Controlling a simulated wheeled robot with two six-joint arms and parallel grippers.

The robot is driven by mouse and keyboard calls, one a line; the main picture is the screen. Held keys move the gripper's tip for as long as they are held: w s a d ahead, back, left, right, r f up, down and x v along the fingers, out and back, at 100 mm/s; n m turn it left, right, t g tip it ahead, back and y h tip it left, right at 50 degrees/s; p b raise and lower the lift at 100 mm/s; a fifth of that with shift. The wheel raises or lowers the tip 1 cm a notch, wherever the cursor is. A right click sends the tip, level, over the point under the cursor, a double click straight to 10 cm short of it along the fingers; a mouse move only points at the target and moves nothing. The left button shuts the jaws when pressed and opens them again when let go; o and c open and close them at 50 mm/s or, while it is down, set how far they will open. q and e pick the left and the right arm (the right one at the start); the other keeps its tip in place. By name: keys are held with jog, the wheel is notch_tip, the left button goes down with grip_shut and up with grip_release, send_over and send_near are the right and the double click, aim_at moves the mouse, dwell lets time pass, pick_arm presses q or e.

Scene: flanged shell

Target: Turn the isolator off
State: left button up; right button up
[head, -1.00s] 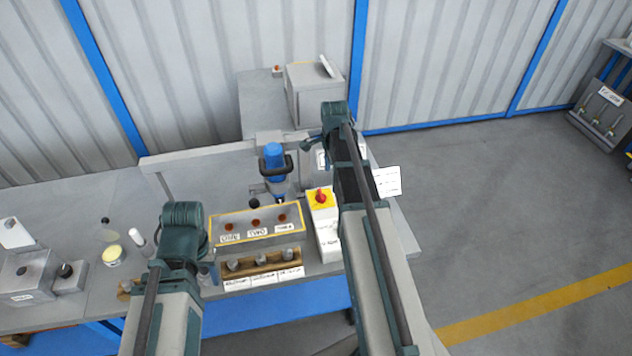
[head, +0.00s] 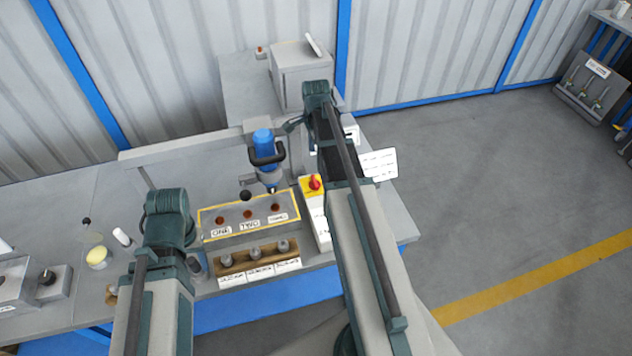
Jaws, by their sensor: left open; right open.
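The isolator is a red rotary knob on a yellow plate (head: 312,187), on top of a narrow pale box (head: 320,222) at the bench's front right. The knob's exact angle is too small to read. My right arm passes just right of this box and reaches beyond it.
A yellow-edged tray (head: 238,229) with labelled holes and a wooden block (head: 238,265) with several pegs sit left of the isolator. A white sign (head: 378,164) is right of my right arm. A grey cabinet (head: 290,85) stands behind.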

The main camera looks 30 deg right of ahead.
aim_at(315, 182)
notch_tip(315, 182, down, 11)
jog(key=b, duration=1)
jog(key=shift+f, duration=0.1)
jog(key=c, duration=1.3)
